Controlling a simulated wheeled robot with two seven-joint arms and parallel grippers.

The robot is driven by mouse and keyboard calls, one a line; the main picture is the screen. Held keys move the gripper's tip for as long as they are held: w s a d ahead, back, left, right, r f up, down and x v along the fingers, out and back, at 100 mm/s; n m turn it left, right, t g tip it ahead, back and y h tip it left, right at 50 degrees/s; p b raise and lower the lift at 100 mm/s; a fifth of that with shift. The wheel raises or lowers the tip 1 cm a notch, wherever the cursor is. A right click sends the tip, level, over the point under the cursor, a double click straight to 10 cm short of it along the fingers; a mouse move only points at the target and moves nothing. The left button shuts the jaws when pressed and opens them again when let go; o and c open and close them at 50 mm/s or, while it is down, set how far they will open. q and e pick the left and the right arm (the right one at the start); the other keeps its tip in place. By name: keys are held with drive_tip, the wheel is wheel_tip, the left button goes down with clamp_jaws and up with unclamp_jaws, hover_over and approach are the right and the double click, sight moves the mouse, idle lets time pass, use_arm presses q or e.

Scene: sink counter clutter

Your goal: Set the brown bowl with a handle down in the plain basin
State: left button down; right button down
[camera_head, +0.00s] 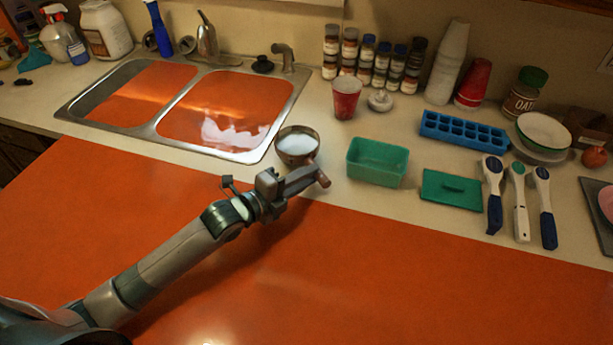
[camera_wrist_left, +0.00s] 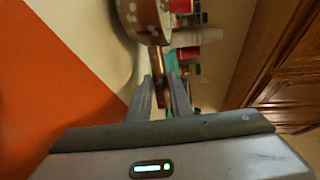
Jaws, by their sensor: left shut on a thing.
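The brown bowl with a handle (camera_head: 297,143) is just right of the sink's front right corner, pale inside. Its handle points toward the front right, with its brown end (camera_head: 323,180) showing past my gripper. My left gripper (camera_head: 298,178) is shut on the handle. In the left wrist view the speckled bowl (camera_wrist_left: 145,20) is at the top and its handle (camera_wrist_left: 156,75) runs between the fingers (camera_wrist_left: 163,95). I cannot tell whether the bowl touches the counter. The sink has a left basin (camera_head: 140,92) with a plain orange floor and a right basin (camera_head: 220,105) with a white, shiny patch.
A green tub (camera_head: 377,162) stands close right of the bowl, with a red cup (camera_head: 346,97) behind. A faucet (camera_head: 284,55) and black stopper (camera_head: 262,64) are at the sink's back edge. A metal rim (camera_head: 262,150) surrounds the basins. The orange front surface (camera_head: 400,270) is clear.

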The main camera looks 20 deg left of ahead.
use_arm(q)
drive_tip(key=shift+f, duration=0.3)
use_arm(e)
drive_tip(key=shift+r, duration=0.15)
drive_tip(key=shift+d, duration=0.15)
use_arm(q)
drive_tip(key=c, duration=1.6)
unclamp_jaws()
drive_tip(key=shift+f, duration=0.15)
use_arm(e)
drive_tip(key=shift+d, duration=0.2)
